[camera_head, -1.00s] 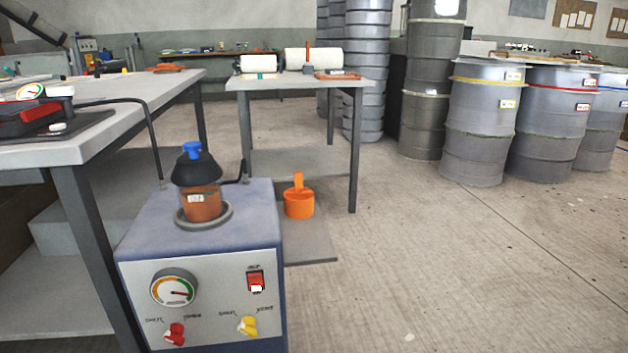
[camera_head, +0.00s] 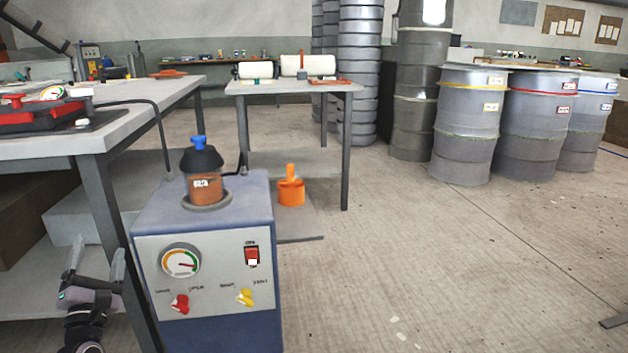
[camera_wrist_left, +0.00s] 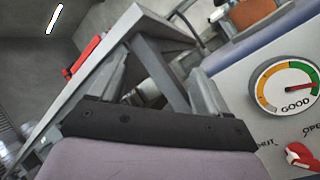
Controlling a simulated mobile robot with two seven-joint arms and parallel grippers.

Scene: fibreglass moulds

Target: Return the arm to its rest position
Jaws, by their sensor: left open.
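My left gripper (camera_head: 97,268) is at the lower left of the head view, in front of the table's lower shelf and left of the blue pump unit (camera_head: 205,215). Its two fingers stand apart and point up, with nothing between them. In the left wrist view the open fingers (camera_wrist_left: 160,85) frame a grey table leg beyond them. The pump's gauge (camera_wrist_left: 288,88) shows at the right of that view, its needle in the green. My right gripper is not in view.
The workbench (camera_head: 125,125) with a red case (camera_head: 40,112) stands at the left, its leg close to my left gripper. A smaller table (camera_head: 295,88) holds white rolls. Grey drums (camera_head: 470,120) stand at the back right.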

